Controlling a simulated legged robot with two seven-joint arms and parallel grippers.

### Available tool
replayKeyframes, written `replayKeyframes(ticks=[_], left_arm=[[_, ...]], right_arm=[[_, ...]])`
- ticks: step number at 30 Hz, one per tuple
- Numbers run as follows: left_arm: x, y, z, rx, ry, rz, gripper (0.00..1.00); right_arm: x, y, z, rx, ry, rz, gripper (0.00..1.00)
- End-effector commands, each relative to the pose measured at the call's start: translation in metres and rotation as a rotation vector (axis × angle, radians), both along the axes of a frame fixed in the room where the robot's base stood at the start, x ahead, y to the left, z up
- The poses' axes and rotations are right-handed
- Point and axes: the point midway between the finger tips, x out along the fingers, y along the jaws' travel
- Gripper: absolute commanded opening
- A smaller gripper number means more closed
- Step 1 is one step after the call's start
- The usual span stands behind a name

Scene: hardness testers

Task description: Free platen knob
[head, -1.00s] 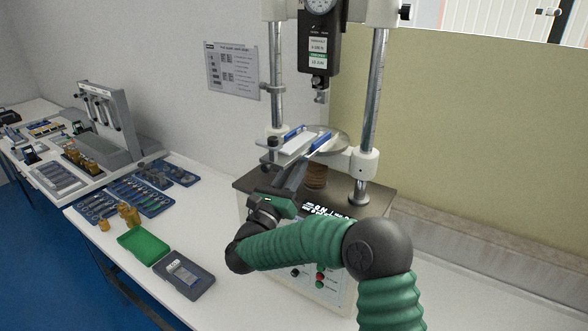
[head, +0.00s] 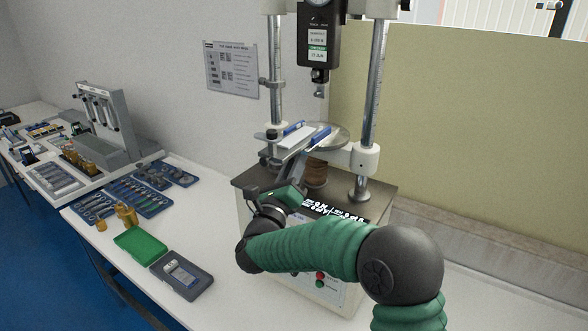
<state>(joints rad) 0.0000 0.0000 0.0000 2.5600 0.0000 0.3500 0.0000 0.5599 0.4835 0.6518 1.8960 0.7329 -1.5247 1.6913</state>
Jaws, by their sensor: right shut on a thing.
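The hardness tester has a round grey platen (head: 341,138) on a brown ribbed column (head: 315,173). A white block (head: 292,143) with blue bars along two sides sits on the platen. A dark knob (head: 272,134) on a short stem stands at the platen's left front. My right gripper (head: 283,155) reaches up from below to the front of the platen, just under the knob. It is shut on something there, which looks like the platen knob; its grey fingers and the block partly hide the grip. My left gripper is not in view.
The tester head (head: 318,45) hangs above the platen between two metal posts. A control panel with buttons is on the base front, partly behind my arm. To the left are a green tray (head: 140,242), a grey case (head: 182,273), brass weights (head: 126,214) and blue tool trays.

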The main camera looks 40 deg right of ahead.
Motion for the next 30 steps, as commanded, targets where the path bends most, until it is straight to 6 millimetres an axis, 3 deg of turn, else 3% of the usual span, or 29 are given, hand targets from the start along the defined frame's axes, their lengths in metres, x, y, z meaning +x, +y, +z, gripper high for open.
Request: replayKeyframes(ticks=[12, 27, 28, 30], left_arm=[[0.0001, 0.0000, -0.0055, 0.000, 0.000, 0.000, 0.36], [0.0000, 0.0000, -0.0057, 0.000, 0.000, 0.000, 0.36], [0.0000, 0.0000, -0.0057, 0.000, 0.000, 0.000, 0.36], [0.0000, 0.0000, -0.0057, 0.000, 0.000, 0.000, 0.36]], right_arm=[[-0.0010, -0.0001, 0.0001, -0.074, 0.184, 0.001, 0.00], [-0.0008, -0.0004, -0.0003, -0.082, 0.208, 0.002, 0.00], [-0.0008, -0.0004, -0.0003, -0.082, 0.208, 0.002, 0.23], [-0.0008, -0.0004, -0.0001, -0.082, 0.207, 0.001, 0.32]])
